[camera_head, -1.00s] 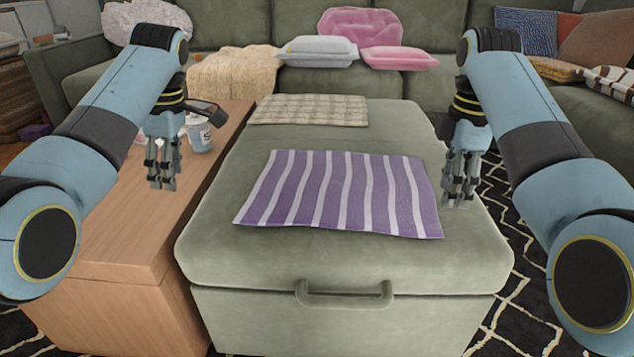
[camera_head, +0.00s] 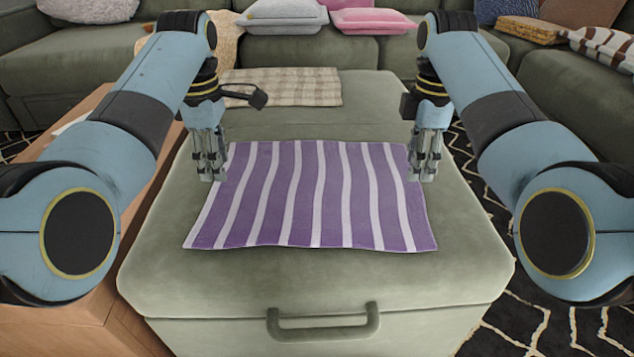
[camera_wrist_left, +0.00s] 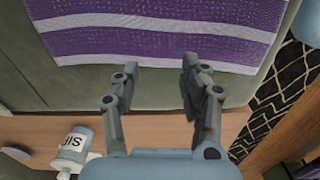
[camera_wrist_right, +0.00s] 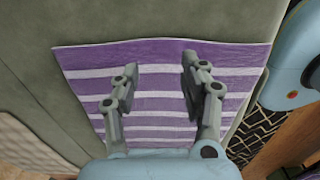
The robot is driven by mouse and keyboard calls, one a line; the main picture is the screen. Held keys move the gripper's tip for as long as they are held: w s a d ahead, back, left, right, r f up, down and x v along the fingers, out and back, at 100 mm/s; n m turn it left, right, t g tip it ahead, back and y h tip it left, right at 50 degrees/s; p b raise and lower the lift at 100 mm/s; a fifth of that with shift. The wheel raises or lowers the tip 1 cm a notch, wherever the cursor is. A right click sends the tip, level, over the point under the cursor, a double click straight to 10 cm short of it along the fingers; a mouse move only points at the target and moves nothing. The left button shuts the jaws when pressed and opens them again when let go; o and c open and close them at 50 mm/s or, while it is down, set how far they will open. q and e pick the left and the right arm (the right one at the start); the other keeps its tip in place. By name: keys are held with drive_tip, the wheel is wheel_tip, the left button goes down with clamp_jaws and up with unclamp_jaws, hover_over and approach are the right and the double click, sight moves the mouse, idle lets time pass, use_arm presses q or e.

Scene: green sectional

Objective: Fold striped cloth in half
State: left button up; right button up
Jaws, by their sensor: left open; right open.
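The purple and white striped cloth (camera_head: 315,205) lies flat and spread out on the green ottoman (camera_head: 300,290) in the head view. I cannot tell whether either gripper touches the cloth.
A folded beige checked blanket (camera_head: 282,87) lies at the ottoman's far end. A wooden side table (camera_head: 50,295) stands along the ottoman's left side, with a labelled cup (camera_wrist_left: 72,140) on it. A green sectional (camera_head: 350,55) with cushions stands behind. A black patterned rug (camera_head: 520,325) is at right.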

sight(222, 189)
use_arm(q)
drive_tip(key=shift+f, duration=1.9)
use_arm(e)
drive_tip(key=shift+f, duration=1.85)
use_arm(q)
drive_tip(key=shift+s+f, duration=0.1)
drive_tip(key=shift+f, duration=0.1)
drive_tip(key=shift+c, duration=0.2)
use_arm(e)
drive_tip(key=shift+s+f, duration=0.1)
drive_tip(key=shift+f, duration=0.1)
drive_tip(key=shift+c, duration=0.2)
use_arm(q)
drive_tip(key=c, duration=0.8)
use_arm(e)
drive_tip(key=c, duration=0.8)
use_arm(q)
drive_tip(key=shift+s+f, duration=0.1)
clamp_jaws()
use_arm(e)
drive_tip(key=shift+f, duration=0.1)
clamp_jaws()
drive_tip(key=shift+s, duration=0.1)
use_arm(q)
drive_tip(key=shift+s+f, duration=0.1)
use_arm(e)
drive_tip(key=shift+f, duration=0.1)
